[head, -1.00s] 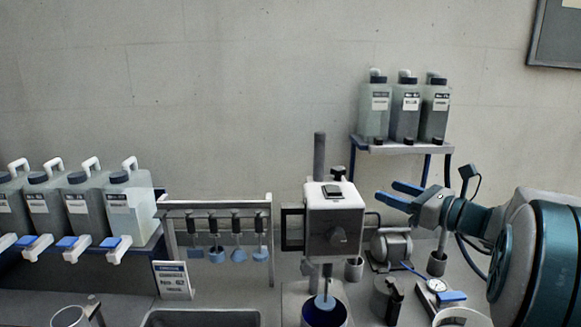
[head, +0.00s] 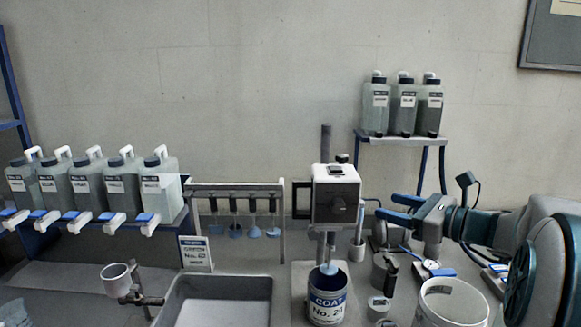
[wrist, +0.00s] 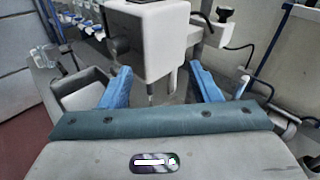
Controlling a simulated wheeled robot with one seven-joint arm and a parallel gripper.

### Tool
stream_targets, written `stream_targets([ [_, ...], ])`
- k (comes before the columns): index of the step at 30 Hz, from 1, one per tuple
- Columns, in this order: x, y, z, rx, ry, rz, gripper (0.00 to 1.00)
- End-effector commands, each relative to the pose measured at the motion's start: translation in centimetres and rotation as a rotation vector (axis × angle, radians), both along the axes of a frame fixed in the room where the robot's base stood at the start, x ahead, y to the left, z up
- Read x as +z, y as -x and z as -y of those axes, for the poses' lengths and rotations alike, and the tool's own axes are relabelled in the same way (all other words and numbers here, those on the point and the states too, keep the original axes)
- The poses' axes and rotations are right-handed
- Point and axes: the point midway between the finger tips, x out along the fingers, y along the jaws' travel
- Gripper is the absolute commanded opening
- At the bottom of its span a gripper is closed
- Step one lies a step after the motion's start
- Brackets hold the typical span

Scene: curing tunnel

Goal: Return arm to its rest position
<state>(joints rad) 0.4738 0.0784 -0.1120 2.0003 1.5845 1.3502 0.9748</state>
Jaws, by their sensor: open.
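My gripper (head: 400,209) is at the right of the head view, with its two blue fingers pointing left. The fingers are apart with nothing between them. They are to the right of the grey mixer head (head: 336,196), with a gap between. In the wrist view the blue fingers (wrist: 160,86) are spread, and the mixer head (wrist: 148,38) shows ahead, beyond and between them. My teal and grey arm reaches in from the right edge of the head view.
A can labelled COAT No. 20 (head: 327,300) stands under the mixer. A rack of hanging paddles (head: 236,186) and several jugs (head: 95,190) are left. A shelf (head: 405,139) with bottles stands behind my gripper. A white pot (head: 450,305) and a gauge (head: 431,265) are below my arm.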

Motion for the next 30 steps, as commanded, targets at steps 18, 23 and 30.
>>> stream_targets([
  [18,-9.7,12.7,-10.8,0.571,0.876,0.140,0.56],
  [23,-13.1,17.9,-11.1,0.867,1.237,0.290,0.56],
  [30,-16.3,23.0,-8.9,1.310,1.698,0.562,0.56],
])
